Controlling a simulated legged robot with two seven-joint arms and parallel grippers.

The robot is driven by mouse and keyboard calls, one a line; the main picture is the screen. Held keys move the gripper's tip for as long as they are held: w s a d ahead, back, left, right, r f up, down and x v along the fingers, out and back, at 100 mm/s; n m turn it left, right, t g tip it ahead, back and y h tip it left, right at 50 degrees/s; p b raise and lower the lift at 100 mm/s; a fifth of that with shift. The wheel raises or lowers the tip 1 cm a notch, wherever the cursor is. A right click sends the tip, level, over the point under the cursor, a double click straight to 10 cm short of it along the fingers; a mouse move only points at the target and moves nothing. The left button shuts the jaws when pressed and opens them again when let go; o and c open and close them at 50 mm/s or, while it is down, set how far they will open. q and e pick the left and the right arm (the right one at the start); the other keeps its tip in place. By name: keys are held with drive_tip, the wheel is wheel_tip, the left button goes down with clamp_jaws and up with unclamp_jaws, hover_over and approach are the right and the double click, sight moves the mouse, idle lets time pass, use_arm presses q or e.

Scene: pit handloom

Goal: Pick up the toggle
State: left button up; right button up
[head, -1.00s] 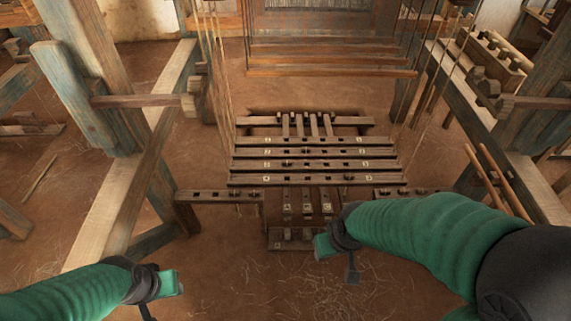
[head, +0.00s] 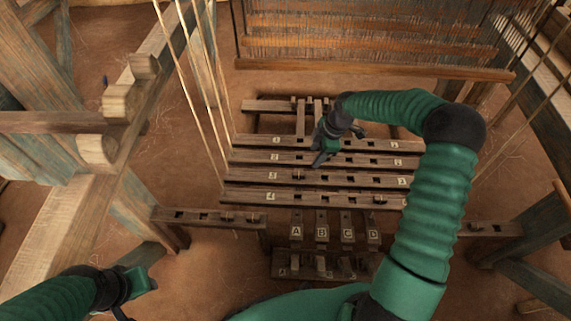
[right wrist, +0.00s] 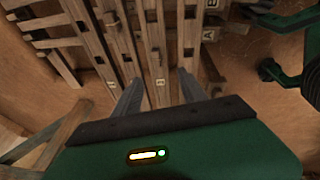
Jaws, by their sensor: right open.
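Small light pegs that look like toggles (head: 228,215) sit in the slots of the low left rack (head: 192,214). I cannot tell which one the task means, and they are too small to see in detail. My right gripper (head: 319,160) is over the numbered slotted wooden bars (head: 290,178), pointing down near the second and third bars. In the right wrist view its two fingers (right wrist: 158,88) stand apart with a numbered bar showing between them.
Labelled treadle pieces (head: 322,232) lie in front of the bars, with a low block (head: 290,268) nearer me. Cords (head: 205,85) hang left of the bars. A loom beam (head: 370,68) crosses behind. Bare floor (head: 200,260) is open between my arms.

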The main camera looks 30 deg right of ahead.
drive_tip(key=b, duration=0.4)
approach(299, 174)
drive_tip(key=x, duration=0.1)
drive_tip(key=b+x, duration=0.1)
drive_tip(key=x, duration=0.1)
drive_tip(key=shift+s+d+f+b, duration=0.2)
drive_tip(key=shift+f+b, duration=0.1)
drive_tip(key=shift+f, duration=0.1)
drive_tip(key=shift+w+f, duration=0.1)
drive_tip(key=shift+f, duration=0.2)
drive_tip(key=b+x, duration=0.4)
drive_tip(key=x, duration=0.1)
drive_tip(key=shift+w+a+r, duration=0.15)
drive_tip(key=shift+w+a, duration=0.05)
drive_tip(key=shift+a, duration=0.05)
drive_tip(key=shift+d+r, duration=0.1)
drive_tip(key=shift+r, duration=0.05)
drive_tip(key=shift+c, duration=0.6)
use_arm(q)
drive_tip(key=s+a+x, duration=0.1)
drive_tip(key=s+x, duration=0.1)
drive_tip(key=x, duration=0.7)
drive_tip(key=shift+f, duration=0.6)
use_arm(e)
clamp_jaws()
